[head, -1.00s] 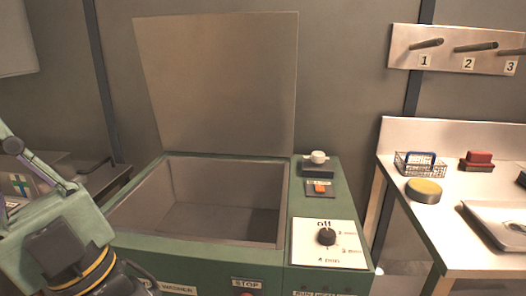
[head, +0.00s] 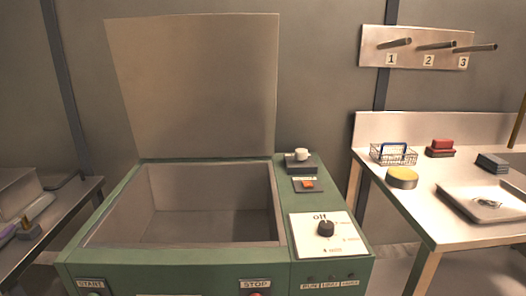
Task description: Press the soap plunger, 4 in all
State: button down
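A white round knob (head: 302,154), which looks like the soap plunger, stands on a dark block at the back right of the green washer (head: 130,262). It appears raised above the block. An orange switch (head: 308,184) sits just in front of it. The washer's lid (head: 195,85) stands open over an empty basin (head: 205,215). My gripper is not in view.
A black dial (head: 326,229) on a white panel points toward "off". The right bench holds a wire basket (head: 393,155), a yellow-topped tin (head: 402,177), a red block (head: 442,147) and a metal tray (head: 485,203). Numbered pegs (head: 428,46) hang above. A left bench (head: 70,200) holds small items.

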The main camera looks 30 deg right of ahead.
aim_at(300, 153)
jog(key=i+l, duration=0.1)
jog(key=l, duration=0.7)
jog(key=i+l, duration=0.15)
jog(key=l, duration=0.25)
